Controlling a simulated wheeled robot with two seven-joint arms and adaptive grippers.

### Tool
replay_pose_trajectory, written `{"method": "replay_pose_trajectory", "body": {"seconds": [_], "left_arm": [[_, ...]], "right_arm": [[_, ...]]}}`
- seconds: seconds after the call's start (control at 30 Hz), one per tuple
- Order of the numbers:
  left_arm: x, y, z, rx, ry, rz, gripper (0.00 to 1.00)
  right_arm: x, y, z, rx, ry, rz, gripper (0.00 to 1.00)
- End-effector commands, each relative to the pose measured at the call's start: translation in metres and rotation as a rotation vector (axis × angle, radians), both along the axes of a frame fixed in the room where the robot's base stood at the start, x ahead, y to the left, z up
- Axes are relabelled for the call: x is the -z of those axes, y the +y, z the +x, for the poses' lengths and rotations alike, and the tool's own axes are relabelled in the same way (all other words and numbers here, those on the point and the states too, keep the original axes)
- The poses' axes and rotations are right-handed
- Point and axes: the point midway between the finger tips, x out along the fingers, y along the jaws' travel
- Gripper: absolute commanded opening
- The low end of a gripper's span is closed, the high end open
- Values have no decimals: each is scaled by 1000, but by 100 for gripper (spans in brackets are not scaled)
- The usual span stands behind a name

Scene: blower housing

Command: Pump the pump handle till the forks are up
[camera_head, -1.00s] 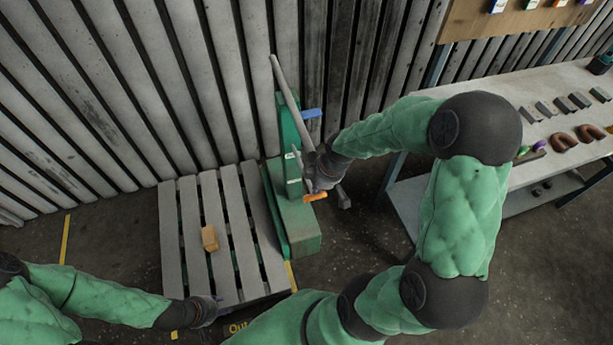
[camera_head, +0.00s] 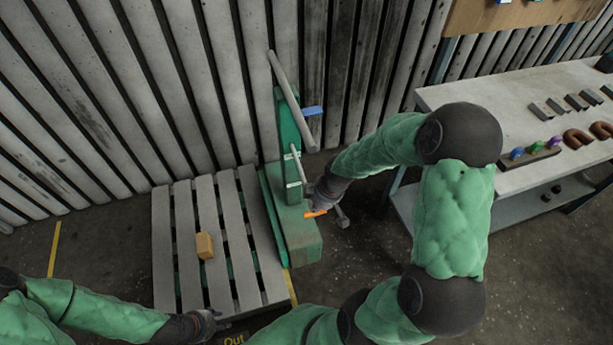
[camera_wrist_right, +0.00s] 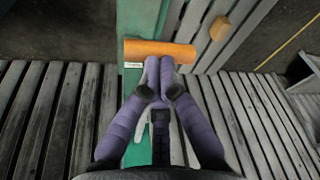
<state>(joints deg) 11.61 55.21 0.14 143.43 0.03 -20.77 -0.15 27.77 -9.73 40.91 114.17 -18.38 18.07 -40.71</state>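The green lifter (camera_head: 290,235) stands at the right end of a grey slatted pallet (camera_head: 165,240). An orange grip (camera_head: 316,213), apparently the end of the pump handle, sticks out at the lifter's right side. It also shows in the right wrist view as an orange cylinder (camera_wrist_right: 160,53). My right gripper (camera_wrist_right: 160,66) has its fingertips together, at or touching the grip's near side; they do not visibly wrap around it. In the head view my right gripper (camera_head: 322,195) is just above the grip. My left gripper (camera_head: 212,322) is at the pallet's front edge, fingers unclear. The forks are mostly hidden under the pallet.
An orange-brown block (camera_head: 204,245) lies on the pallet. A long grey bar (camera_head: 290,95) and a blue lever (camera_head: 313,111) are on the lifter's upper part. A grey workbench (camera_head: 510,180) with small parts stands right. A slatted wall (camera_head: 90,110) closes the back.

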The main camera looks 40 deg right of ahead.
Motion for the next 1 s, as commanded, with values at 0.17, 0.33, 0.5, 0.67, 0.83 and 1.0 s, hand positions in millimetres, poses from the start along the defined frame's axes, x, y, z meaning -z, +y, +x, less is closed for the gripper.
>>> {"method": "replay_pose_trajectory", "body": {"seconds": [0.17,0.33,0.5,0.67,0.83,1.0], "left_arm": [[-31,0,0,0,0,0,40],[-53,0,0,0,0,0,40],[-75,0,0,0,0,0,40],[-94,0,0,0,0,0,40],[-96,0,0,0,0,0,40],[-94,0,0,0,1,0,40]], "right_arm": [[-35,0,1,0,-2,-1,0],[-60,0,0,0,-1,0,0],[-86,0,0,0,-1,0,0],[-109,0,1,0,-1,0,0],[-112,0,0,0,0,0,0],[-110,0,0,0,0,0,0]]}}
